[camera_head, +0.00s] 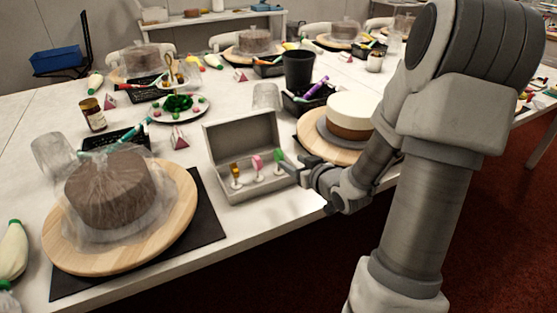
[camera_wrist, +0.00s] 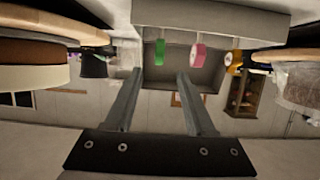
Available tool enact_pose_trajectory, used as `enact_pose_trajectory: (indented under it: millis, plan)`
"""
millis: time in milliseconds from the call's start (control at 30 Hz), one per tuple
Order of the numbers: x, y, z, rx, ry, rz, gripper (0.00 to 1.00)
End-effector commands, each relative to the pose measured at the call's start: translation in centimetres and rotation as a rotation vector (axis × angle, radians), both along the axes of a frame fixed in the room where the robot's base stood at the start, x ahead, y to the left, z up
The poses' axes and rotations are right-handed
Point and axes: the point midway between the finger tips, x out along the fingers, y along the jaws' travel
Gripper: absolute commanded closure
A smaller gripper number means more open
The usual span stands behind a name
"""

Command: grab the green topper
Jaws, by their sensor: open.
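The green topper (camera_head: 278,156) stands at the right end of an open grey box (camera_head: 262,192), beside a pink topper (camera_head: 257,163) and an orange topper (camera_head: 235,169). My gripper (camera_head: 287,165) is at the right side of the box, close to the green topper. In the wrist view, which looks upside down, the two fingers of my gripper (camera_wrist: 158,76) are apart with nothing between them. The green topper (camera_wrist: 160,52) shows just beyond the fingertips, roughly in line with the gap. The pink topper (camera_wrist: 198,54) is off to the right there.
The box lid (camera_head: 241,136) stands open behind the toppers. A white-and-brown cake (camera_head: 350,115) on a wooden turntable stands right behind my gripper. A bagged chocolate cake (camera_head: 108,190) is at left. A clear glass (camera_head: 266,97) and a black cup (camera_head: 298,70) stand behind the box.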

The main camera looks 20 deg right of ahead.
Motion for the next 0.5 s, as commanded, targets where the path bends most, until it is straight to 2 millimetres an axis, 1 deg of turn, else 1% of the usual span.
enact_pose_trajectory:
  millis: [33, 100, 200, 367, 500]
  plan:
    - [1.2, 0.1, -0.8, 0.001, -0.002, 0.003, 0.45]
    - [2.4, 0.2, -1.2, 0.002, -0.001, 0.002, 0.45]
    - [3.7, 0.2, -1.6, 0.002, 0.0, 0.002, 0.45]
    - [4.7, 0.2, -1.8, 0.001, 0.0, 0.001, 0.45]
    - [6.0, 0.2, -2.8, 0.002, 0.0, 0.002, 0.45]
